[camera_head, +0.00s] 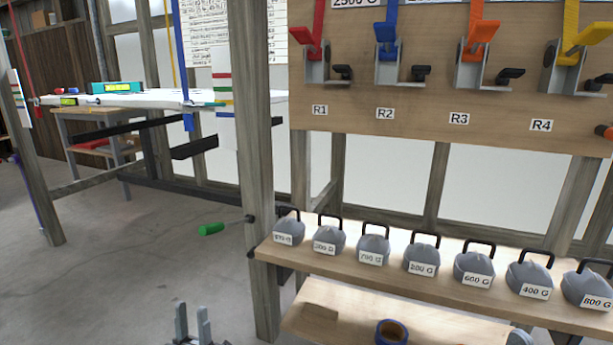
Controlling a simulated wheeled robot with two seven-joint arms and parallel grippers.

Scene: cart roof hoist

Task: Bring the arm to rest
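My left gripper (193,322) shows at the bottom edge, left of the shelf post. Its two grey fingers point up and stand apart with nothing between them, over the bare concrete floor. The rest of the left arm is mostly below the picture. I do not see my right gripper.
Several grey labelled weights (373,249) stand in a row on a wooden shelf (400,275). A blue ring-shaped roll (391,333) sits on the lower shelf. A wooden post (253,170) rises between shelf and open floor. Coloured straps hang above.

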